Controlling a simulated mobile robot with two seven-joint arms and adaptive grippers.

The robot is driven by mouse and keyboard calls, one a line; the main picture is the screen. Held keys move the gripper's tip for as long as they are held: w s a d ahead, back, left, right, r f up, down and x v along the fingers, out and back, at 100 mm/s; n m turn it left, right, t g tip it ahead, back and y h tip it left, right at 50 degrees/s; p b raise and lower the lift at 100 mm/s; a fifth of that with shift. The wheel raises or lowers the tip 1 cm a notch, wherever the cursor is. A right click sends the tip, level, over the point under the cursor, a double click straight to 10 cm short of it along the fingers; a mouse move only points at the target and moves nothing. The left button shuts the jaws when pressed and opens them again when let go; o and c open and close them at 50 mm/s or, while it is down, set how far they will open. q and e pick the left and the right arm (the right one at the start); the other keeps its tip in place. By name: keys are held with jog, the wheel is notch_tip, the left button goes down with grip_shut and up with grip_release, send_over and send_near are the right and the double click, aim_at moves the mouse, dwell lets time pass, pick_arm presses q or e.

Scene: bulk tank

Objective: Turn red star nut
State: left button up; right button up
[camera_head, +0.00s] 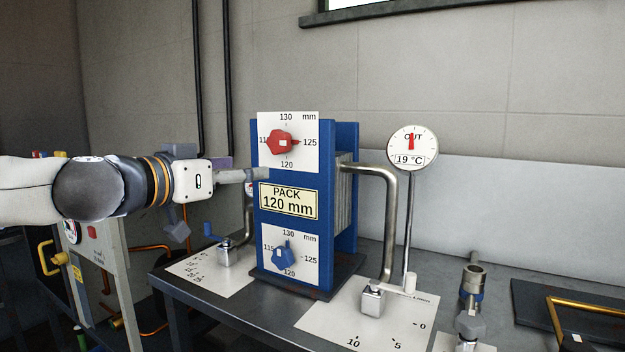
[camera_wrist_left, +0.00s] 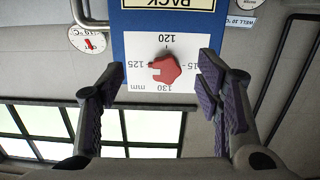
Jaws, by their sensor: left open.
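The red star nut (camera_head: 281,142) sits on the upper white dial plate of the blue plate pack (camera_head: 325,190). Its tip points right, toward 125. In the left wrist view, which is upside down, the red star nut (camera_wrist_left: 165,70) shows between the two fingers. My left gripper (camera_head: 232,174) is left of the pack in the head view, with a fingertip near the pack's left edge. The gripper (camera_wrist_left: 160,85) is open, its purple-padded fingers apart and nothing between them; the distance to the nut is hard to tell. My right gripper is not in view.
A blue star nut (camera_head: 283,255) is on the lower dial, below the PACK 120 mm label (camera_head: 289,201). A bent steel pipe (camera_head: 385,180) and a round gauge (camera_head: 412,148) reading 19 °C stand at the right. The grey bench (camera_head: 210,315) carries small valves.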

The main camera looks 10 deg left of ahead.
pick_arm(q)
jog(key=t, duration=0.1)
send_near(276, 140)
jog(key=b+x, duration=0.2)
jog(key=x, duration=0.7)
jog(key=shift+w, duration=0.25)
jog(key=c, duration=1.2)
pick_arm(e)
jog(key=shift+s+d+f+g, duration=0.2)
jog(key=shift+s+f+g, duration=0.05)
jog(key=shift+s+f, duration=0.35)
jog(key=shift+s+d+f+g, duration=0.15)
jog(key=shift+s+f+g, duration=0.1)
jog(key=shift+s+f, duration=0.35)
